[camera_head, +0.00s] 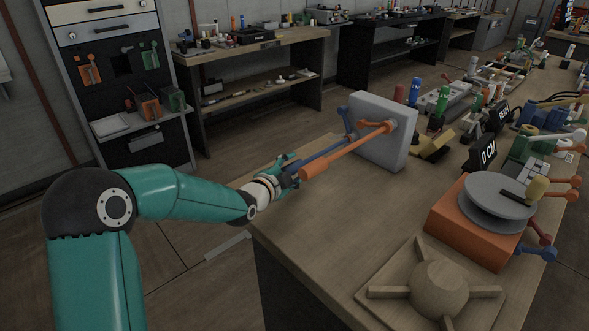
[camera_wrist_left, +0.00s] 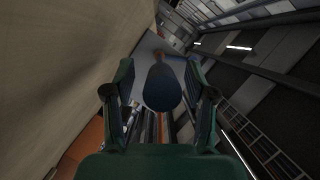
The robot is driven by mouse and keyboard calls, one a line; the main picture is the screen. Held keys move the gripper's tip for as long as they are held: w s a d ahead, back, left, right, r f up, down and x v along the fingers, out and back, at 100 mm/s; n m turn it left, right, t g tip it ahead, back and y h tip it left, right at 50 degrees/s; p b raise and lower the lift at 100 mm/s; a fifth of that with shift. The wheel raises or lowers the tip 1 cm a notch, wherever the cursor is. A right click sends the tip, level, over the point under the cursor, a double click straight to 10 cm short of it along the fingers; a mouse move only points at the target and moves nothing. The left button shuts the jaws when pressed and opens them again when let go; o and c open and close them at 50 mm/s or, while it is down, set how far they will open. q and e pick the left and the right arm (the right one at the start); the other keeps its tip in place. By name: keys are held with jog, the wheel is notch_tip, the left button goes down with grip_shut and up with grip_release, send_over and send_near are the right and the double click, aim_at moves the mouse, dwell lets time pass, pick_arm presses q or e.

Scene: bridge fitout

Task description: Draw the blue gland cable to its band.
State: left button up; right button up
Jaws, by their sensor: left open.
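The blue gland cable (camera_head: 331,152) sticks out from a grey upright block (camera_head: 377,140) towards my left gripper. An orange cable (camera_head: 350,150) runs beside it from the same block and ends in a thicker orange grip. My left gripper (camera_head: 287,170) is at the free end of the blue cable, off the table's left edge. In the left wrist view the rounded blue end (camera_wrist_left: 162,88) sits between my two open fingers (camera_wrist_left: 160,100), with gaps visible on both sides. A band marking on the cable cannot be made out. My right gripper is out of view.
An orange box with a grey disc (camera_head: 497,201) and a wooden knob on a cross-shaped base (camera_head: 440,289) stand on the near table. A black sign reading "0 CM" (camera_head: 487,153) is behind. The tabletop (camera_head: 335,230) left of these is clear.

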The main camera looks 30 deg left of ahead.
pick_arm(q)
jog(key=shift+c, duration=0.2)
grip_shut()
